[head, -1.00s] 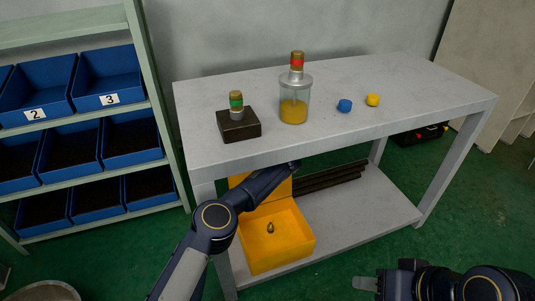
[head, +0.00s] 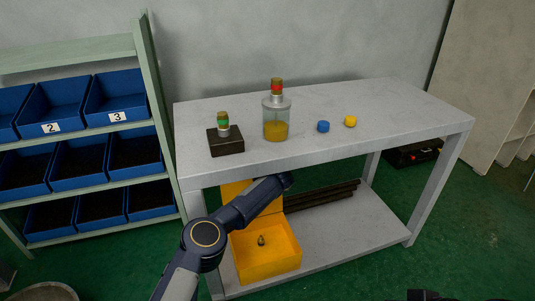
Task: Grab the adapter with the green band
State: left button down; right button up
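The adapter with the green band (head: 223,123) stands upright on a dark block (head: 226,141) at the left end of the table top. It has a brassy top, a green ring and a silvery lower part. Another adapter with a red band (head: 277,90) stands on the lid of a glass jar (head: 276,122) holding yellow liquid. My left arm comes in from below and reaches toward the table's front edge. Its gripper end lies at or under that edge, and its fingers cannot be made out. Only a dark sliver of my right arm shows at the bottom right edge.
A blue cap (head: 323,127) and a yellow cap (head: 350,121) lie on the grey table (head: 410,115), whose right part is clear. An open yellow box (head: 265,262) and dark pipes (head: 325,196) sit on the lower shelf. A rack with blue bins (head: 52,105) stands left.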

aim_at(222, 118)
jog(key=k+l, duration=0.25)
jog(key=k, duration=0.25)
jog(key=k+l, duration=0.2)
jog(key=k, duration=0.25)
